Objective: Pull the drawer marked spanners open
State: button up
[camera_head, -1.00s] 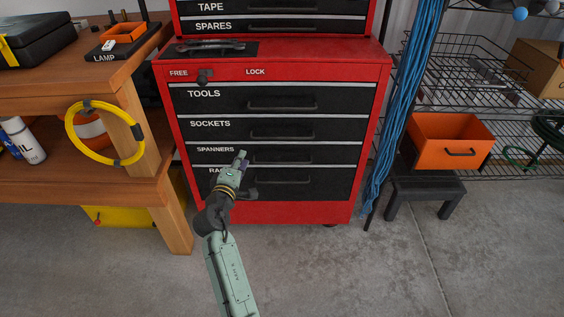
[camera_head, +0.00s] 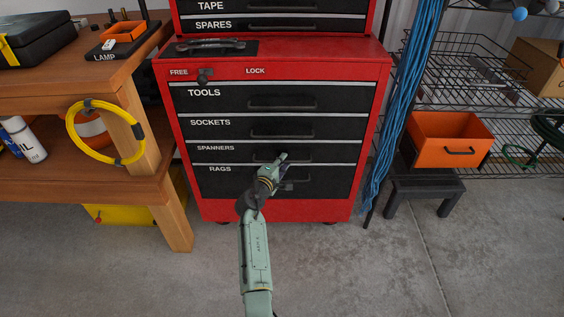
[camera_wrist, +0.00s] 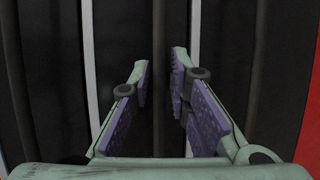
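The spanners drawer (camera_head: 215,158) is a black front in the red tool cabinet, between SOCKETS and RAGS. It looks shut, level with its neighbours. Its dark bar handle (camera_head: 304,154) runs across the front, partly hidden by my gripper (camera_head: 282,158). In the wrist view the drawers appear turned sideways, and my gripper (camera_wrist: 160,75) is open with purple pads apart. The spanners handle (camera_wrist: 161,30) runs upright in that view, roughly in line with the finger gap. I cannot tell whether the fingertips reach around it or touch it.
The tools (camera_head: 205,103) and sockets (camera_head: 210,133) drawers are above, the rags drawer (camera_head: 225,182) below, all shut. A FREE/LOCK knob (camera_head: 205,75) sits on the cabinet. A wooden bench (camera_head: 155,140) stands left, blue cables (camera_head: 395,130) and a black stool (camera_head: 425,190) right. The floor in front is clear.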

jog(key=shift+w, duration=0.1)
jog(key=shift+c, duration=0.2)
grip_shut()
dwell(0.5)
